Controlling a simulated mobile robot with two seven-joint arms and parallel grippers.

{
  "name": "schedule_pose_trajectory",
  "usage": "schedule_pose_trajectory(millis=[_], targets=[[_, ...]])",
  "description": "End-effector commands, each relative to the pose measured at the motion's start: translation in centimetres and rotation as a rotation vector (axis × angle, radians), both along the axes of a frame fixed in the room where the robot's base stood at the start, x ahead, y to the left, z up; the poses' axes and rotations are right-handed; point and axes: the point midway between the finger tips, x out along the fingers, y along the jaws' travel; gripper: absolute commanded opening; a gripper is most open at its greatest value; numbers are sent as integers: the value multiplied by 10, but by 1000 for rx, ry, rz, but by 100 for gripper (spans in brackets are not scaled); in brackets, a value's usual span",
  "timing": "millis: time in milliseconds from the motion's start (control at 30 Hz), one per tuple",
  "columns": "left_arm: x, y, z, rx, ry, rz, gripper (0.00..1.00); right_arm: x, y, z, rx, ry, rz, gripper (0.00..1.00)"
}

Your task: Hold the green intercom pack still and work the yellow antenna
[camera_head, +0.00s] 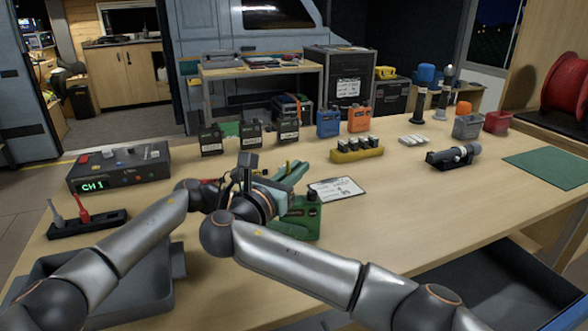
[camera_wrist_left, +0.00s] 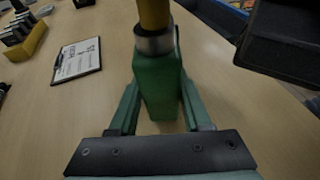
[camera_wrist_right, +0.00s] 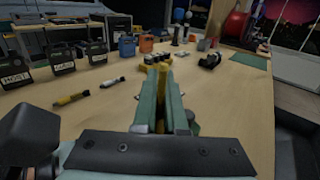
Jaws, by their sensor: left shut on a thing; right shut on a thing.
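The green intercom pack (camera_head: 303,220) stands on the table in front of me, partly hidden by my wrists. In the left wrist view the pack (camera_wrist_left: 158,88) sits between the fingers of my left gripper (camera_wrist_left: 157,108), which is shut on it. The yellow antenna (camera_wrist_left: 153,12) rises from a silver collar on the pack's top. My right gripper (camera_head: 293,174) is above the pack, shut on the antenna. In the right wrist view the antenna (camera_wrist_right: 161,80) shows as a yellow strip between the fingers (camera_wrist_right: 160,98). Its grip on the antenna is mostly hidden in the head view.
A clipboard (camera_head: 338,189) lies right of the pack. A yellow battery rack (camera_head: 357,154) and several other packs stand behind. Two marker-like sticks (camera_wrist_right: 70,99) lie left of my right gripper. A channel box (camera_head: 120,168) is at the left; a grey tray (camera_head: 120,290) is at front left.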

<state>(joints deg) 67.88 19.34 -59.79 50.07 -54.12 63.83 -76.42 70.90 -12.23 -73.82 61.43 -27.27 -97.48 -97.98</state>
Motion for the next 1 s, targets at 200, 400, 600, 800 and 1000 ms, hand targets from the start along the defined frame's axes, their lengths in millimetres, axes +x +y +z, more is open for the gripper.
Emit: schedule_pose_trajectory(millis=[200,400,600,800,1000], targets=[[0,0,0,0,0,0,0,-1,-2,-1,1,2,-65,0],[0,0,0,0,0,0,0,-1,-2,-1,1,2,-64,0],[0,0,0,0,0,0,0,-1,-2,1,1,2,-63,0],[0,0,0,1,0,0,0,-1,-2,7,1,-1,-63,0],[0,1,-2,4,2,1,0,-1,-1,14,2,-7,-62,0]])
